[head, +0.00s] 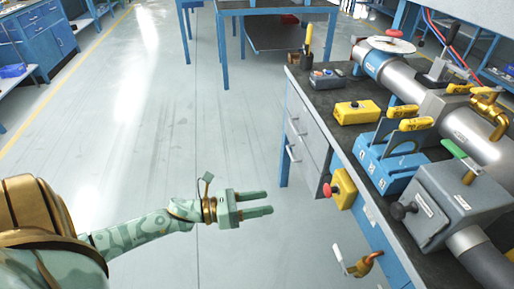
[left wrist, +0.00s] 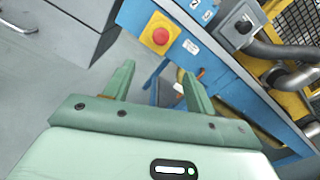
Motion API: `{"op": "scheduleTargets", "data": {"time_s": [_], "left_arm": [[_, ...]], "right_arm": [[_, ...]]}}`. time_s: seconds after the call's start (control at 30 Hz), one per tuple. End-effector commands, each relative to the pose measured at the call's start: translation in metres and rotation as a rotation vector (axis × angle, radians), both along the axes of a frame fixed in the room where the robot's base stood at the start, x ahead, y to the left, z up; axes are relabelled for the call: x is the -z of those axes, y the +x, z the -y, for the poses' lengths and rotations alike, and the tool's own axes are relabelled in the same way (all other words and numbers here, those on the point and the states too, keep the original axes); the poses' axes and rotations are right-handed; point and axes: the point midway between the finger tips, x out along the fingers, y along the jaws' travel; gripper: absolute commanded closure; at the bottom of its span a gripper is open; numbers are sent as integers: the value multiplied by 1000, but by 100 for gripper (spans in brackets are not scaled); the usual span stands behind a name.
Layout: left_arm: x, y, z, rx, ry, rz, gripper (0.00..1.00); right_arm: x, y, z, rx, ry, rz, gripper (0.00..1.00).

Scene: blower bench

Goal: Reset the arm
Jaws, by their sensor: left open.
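My left arm (head: 150,228) is pale green and reaches in from the left, stretched over the open floor. My left gripper (head: 256,203) is open and empty, to the left of the bench and apart from it. In the left wrist view its two green fingers (left wrist: 158,90) stand apart with nothing between them but floor and part of the bench behind. My right gripper is not in view in either picture.
A blue bench (head: 318,170) with drawers stands at the right. It carries a grey pipe machine (head: 405,77), a yellow box (head: 357,111) and a blue rack (head: 383,163). A red emergency button (left wrist: 160,36) sits on its front. The floor (head: 140,120) at the left is clear.

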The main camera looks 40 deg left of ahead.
Motion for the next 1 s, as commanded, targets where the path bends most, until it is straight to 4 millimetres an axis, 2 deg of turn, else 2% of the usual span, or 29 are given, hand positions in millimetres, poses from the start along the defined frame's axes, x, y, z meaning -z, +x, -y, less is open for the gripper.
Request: {"op": "scheduleTargets", "data": {"time_s": [0.57, 0.67, 0.73, 0.77, 0.87, 0.9, 0.97, 1.0], "left_arm": [[0, 0, 0, 0, -7, -6, 44], [2, 1, -2, -13, -68, -65, 44], [10, 6, -12, -69, -166, -172, 44], [20, 8, -22, -118, -226, -245, 44], [85, 4, -68, -380, -516, -551, 44], [118, -8, -85, -504, -643, -667, 44], [165, -33, -103, -682, -818, -812, 44], [194, -53, -113, -800, -924, -890, 44]], "right_arm": [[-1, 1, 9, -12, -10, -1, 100], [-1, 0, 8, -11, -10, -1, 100], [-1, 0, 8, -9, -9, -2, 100], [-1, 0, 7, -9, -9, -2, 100], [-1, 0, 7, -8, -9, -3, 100], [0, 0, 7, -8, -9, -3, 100], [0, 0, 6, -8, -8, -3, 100], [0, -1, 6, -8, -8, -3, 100]]}}
